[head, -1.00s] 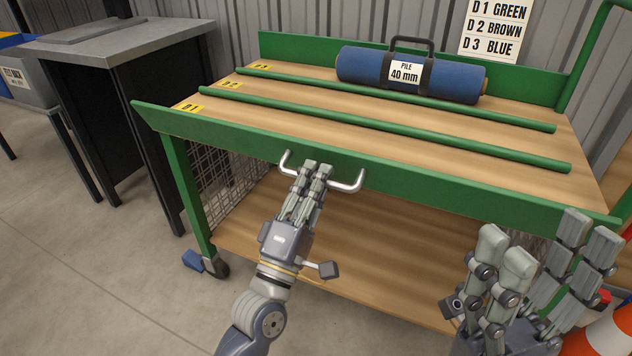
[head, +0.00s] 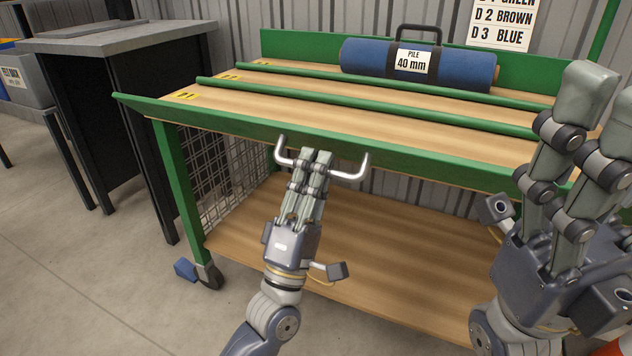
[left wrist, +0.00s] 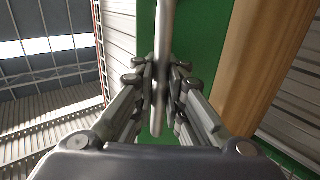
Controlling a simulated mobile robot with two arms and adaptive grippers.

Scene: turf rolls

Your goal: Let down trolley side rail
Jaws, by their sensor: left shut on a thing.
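The trolley's green side rail (head: 225,127) runs along its front edge and leans outward at the top. A silver bar handle (head: 352,177) is fixed to the rail's outer face. My left gripper (head: 317,158) is shut on the middle of this handle, reaching up from below. In the left wrist view the fingers (left wrist: 160,95) close around the handle bar (left wrist: 164,30) with the green rail (left wrist: 205,30) behind it. My right gripper (head: 545,150) is open and looks empty, in front of the trolley's right end, hiding part of the rail.
A blue turf roll (head: 465,73) with a black handle and a "PILE 40 mm" label lies at the back of the deck. Green divider bars (head: 375,105) cross the deck. A grey-topped bench (head: 115,40) stands left. The lower shelf (head: 370,250) is bare where visible.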

